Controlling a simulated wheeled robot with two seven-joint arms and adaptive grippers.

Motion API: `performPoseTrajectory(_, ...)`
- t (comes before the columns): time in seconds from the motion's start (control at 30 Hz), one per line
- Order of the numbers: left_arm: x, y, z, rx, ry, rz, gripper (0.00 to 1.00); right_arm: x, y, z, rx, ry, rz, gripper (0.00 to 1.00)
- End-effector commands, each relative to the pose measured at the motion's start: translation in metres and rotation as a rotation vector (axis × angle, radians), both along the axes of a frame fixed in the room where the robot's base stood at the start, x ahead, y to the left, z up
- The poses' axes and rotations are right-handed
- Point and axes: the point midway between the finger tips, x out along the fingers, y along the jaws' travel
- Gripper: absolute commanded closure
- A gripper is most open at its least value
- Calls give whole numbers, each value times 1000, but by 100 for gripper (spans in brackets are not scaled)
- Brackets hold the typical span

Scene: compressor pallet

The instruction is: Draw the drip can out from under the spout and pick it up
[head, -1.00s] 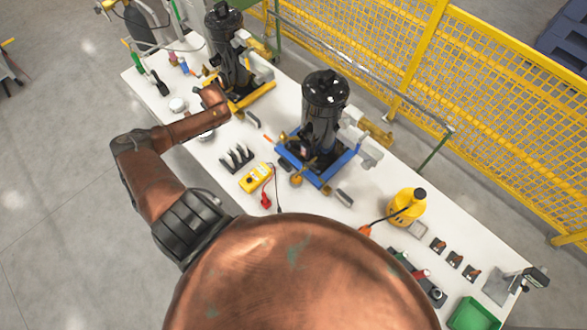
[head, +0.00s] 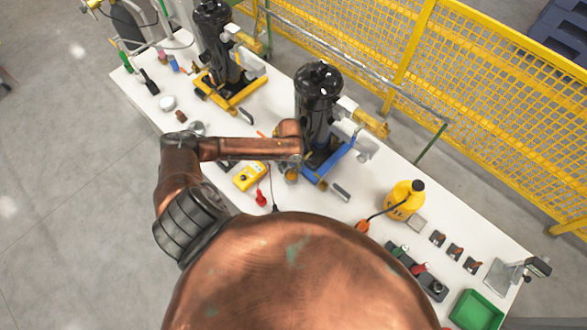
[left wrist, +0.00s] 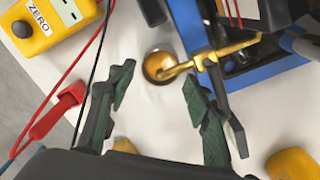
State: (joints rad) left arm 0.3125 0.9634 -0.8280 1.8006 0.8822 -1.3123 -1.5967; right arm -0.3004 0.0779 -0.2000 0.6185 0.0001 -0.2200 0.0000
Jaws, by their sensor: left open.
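The drip can is a small round brass cup (left wrist: 152,67) on the white bench top in the left wrist view. A brass spout (left wrist: 205,60) reaches over it from the right and covers part of it. In the head view the can (head: 291,176) shows beside the blue pallet (head: 335,163), just below the end of my left arm. My left gripper (left wrist: 160,88) is open and empty. Its green-padded fingers stand apart on either side of the near side of the can; contact is not visible. My right gripper is not in view.
A black compressor (head: 318,105) stands on the blue pallet. A yellow meter (head: 249,176) with red and black leads lies left of the can; one red clip (left wrist: 55,115) is near my left finger. A yellow oil can (head: 404,200) stands to the right.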

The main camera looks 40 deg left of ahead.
Motion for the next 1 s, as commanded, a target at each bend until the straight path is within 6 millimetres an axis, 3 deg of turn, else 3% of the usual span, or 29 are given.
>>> performPoseTrajectory(0.47, 0, -4, -5, -6, 3, -9, 54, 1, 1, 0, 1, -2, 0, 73)
performPoseTrajectory(1.0, 0, -4, -73, -5, 2, -8, 54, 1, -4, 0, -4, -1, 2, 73)
